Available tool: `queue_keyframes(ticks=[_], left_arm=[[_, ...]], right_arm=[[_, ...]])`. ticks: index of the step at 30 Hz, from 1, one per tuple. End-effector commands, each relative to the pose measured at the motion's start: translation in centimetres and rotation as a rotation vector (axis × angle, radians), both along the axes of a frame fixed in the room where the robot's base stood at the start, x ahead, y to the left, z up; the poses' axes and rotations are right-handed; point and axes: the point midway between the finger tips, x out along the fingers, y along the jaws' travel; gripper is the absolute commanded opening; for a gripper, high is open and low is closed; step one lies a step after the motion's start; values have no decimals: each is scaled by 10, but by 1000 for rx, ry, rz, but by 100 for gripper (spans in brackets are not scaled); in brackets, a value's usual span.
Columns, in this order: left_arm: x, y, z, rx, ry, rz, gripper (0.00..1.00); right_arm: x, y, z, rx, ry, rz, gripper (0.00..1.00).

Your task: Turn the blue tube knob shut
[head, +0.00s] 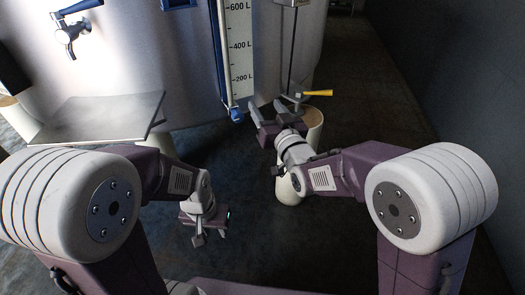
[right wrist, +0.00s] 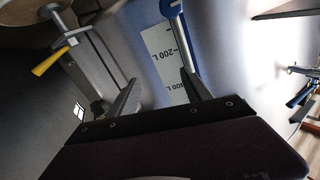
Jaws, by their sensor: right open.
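The blue tube knob (head: 237,115) is at the foot of the sight tube and its white litre scale (head: 238,60) on the tank front. In the right wrist view the blue knob (right wrist: 171,8) shows at the top edge, partly cut off. My right gripper (head: 266,105) is open and empty, just right of the knob and apart from it in the head view. In the right wrist view the gripper's fingers (right wrist: 159,78) stand apart, with the scale and tube beyond them. My left gripper (head: 207,234) hangs low over the floor, away from the tank; its jaw opening is unclear.
A yellow-handled valve (head: 317,93) is right of my right gripper. A tap with a dark blue handle (head: 72,30) is on the tank's upper left. A grey metal shelf (head: 100,115) is at the left. Tank legs (head: 314,128) stand below. The dark floor between the arms is clear.

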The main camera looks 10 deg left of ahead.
Motion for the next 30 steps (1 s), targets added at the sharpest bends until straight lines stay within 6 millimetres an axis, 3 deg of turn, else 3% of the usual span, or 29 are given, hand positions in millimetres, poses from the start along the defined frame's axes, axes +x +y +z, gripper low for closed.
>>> queue_keyframes(ticks=[1, 3, 6, 13, 18, 22, 30], left_arm=[[0, 0, -44, 0, 0, 0, 36], [0, 0, -62, 0, 0, 0, 36], [0, 0, -75, 0, 0, 0, 36], [0, 0, -71, 0, -1, 0, 36], [0, 0, -53, 0, -1, 0, 36], [0, 0, -73, 0, -1, 0, 36], [0, 0, -84, 0, 0, 0, 36]], right_arm=[[-6, 14, -48, -4, 6, 27, 57], [-13, 27, -72, -9, 15, 55, 57], [-20, 39, -88, -12, 21, 81, 57], [-21, 44, -86, -13, 22, 90, 57], [-1, 56, -82, -16, 25, 90, 57], [23, 72, -91, -12, 20, 90, 57], [52, 90, -88, -13, 23, 89, 57]])
